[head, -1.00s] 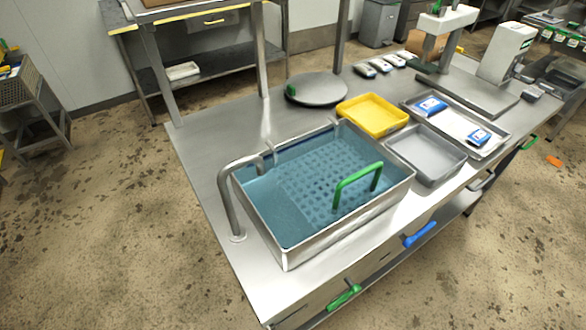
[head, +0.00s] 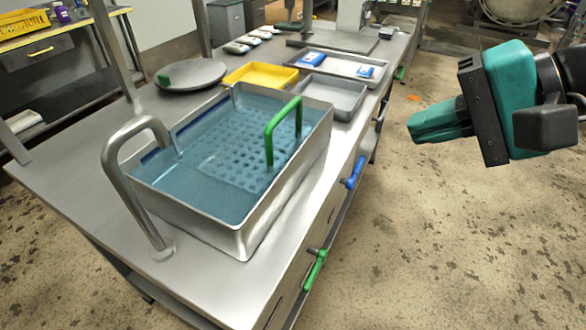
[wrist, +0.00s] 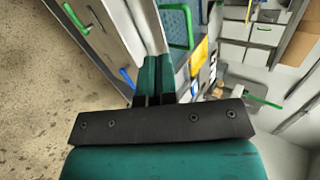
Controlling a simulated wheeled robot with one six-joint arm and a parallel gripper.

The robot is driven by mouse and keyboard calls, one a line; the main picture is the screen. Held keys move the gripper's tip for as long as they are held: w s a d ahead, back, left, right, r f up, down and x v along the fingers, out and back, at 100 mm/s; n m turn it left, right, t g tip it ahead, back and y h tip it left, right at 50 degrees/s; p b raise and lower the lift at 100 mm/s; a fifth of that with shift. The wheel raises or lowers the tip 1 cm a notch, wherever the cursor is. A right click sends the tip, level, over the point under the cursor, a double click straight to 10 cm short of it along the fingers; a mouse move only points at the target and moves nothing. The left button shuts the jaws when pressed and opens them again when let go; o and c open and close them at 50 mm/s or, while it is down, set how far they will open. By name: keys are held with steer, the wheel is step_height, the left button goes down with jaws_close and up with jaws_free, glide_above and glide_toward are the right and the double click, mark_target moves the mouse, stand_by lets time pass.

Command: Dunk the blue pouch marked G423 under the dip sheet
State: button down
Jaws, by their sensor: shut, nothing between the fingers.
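Two blue-and-white pouches lie in the metal tray at the back of the bench in the head view: one on the left (head: 313,58) and one on the right (head: 366,71). Their markings are too small to read. The perforated dip sheet (head: 222,160) lies in the water of the steel basin (head: 290,175), with a green handle (head: 269,135) standing up from it. My teal gripper (head: 412,130) is at the right, over the floor beside the bench, shut and empty. In the wrist view its fingers (wrist: 153,65) are together, with the green handle and basin beyond.
A yellow tray (head: 238,82) and a grey tray (head: 345,112) stand behind the basin. A bent steel pipe (head: 110,160) rises at the basin's left. A round plate (head: 195,82) lies at the back left. Blue (head: 356,170) and green (head: 318,268) drawer handles stick out from the bench front.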

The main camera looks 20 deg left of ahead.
steer(key=w+a+f+m+y+b, duration=0.5)
steer(key=a+f+m+b, duration=0.25)
steer(key=f+b, duration=0.3)
steer(key=m+y+b, duration=0.4)
steer(key=m+b, duration=0.2)
steer(key=m, duration=0.4)
glide_toward(286, 115)
steer(key=a+p, duration=0.4)
steer(key=a, duration=0.3)
steer(key=shift+a+f+t, duration=0.2)
steer(key=shift+a+t, duration=0.1)
steer(key=shift+a, duration=0.05)
steer(key=shift+w+r+n+p, duration=0.1)
steer(key=shift+w+n+p, duration=0.05)
steer(key=shift+n+p, duration=0.15)
steer(key=r+p, duration=0.1)
steer(key=p, duration=0.2)
steer(key=shift+r, duration=0.25)
